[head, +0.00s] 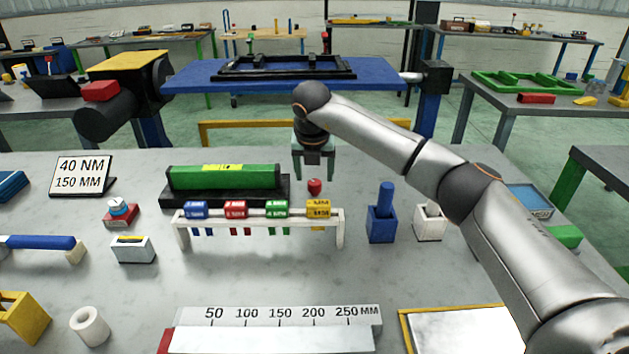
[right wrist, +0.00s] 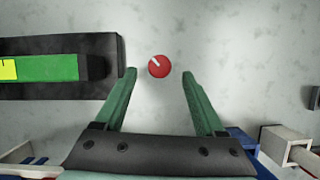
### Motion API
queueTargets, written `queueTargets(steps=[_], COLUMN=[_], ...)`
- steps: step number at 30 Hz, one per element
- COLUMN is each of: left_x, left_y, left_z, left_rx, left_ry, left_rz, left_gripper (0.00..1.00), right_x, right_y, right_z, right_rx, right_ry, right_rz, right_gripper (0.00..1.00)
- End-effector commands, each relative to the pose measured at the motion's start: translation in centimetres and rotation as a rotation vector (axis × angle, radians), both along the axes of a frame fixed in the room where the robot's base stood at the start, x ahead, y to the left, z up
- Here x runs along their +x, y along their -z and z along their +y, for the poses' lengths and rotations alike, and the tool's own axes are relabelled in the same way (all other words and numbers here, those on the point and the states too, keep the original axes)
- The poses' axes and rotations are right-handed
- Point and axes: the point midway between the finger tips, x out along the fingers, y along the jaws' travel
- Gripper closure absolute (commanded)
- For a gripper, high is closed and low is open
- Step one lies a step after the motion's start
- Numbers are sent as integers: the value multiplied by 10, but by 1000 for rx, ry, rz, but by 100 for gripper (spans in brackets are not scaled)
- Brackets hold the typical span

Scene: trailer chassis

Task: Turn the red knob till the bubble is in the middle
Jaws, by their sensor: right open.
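The red knob (head: 314,187) stands on the grey table just right of the green level (head: 225,177). In the right wrist view the knob (right wrist: 159,66) is round with a white pointer mark toward its upper left. The level lies on a black base, and its yellow vial window (head: 223,167) has a small dark mark; the bubble is too small to place for sure. My right gripper (head: 314,172) is open above the knob, its green fingers pointing down. In the right wrist view the knob lies between the fingertips (right wrist: 159,72), touching neither. My left gripper is not in view.
In front of the knob stands a white rack (head: 262,214) with blue, red, green and yellow tagged pieces. A blue holder (head: 381,222) and a white holder (head: 430,222) stand to the right. A sign (head: 81,175) reads 40 NM, 150 MM.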

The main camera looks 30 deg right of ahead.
Motion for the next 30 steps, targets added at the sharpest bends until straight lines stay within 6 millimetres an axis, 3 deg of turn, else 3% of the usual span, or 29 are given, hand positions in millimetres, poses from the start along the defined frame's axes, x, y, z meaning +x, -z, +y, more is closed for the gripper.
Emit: queueTargets(steps=[7, 18, 30], left_x=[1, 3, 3], left_y=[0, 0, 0], left_z=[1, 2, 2], left_rx=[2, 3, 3], left_ry=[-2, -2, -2], left_rz=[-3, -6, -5], left_gripper=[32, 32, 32], right_x=[10, 12, 12], right_y=[29, 33, 33], right_z=[-5, -6, -6], right_rx=[1, 0, 0], right_ry=[0, -2, -1], right_rz=[0, -1, 0], right_gripper=[28, 28, 73])
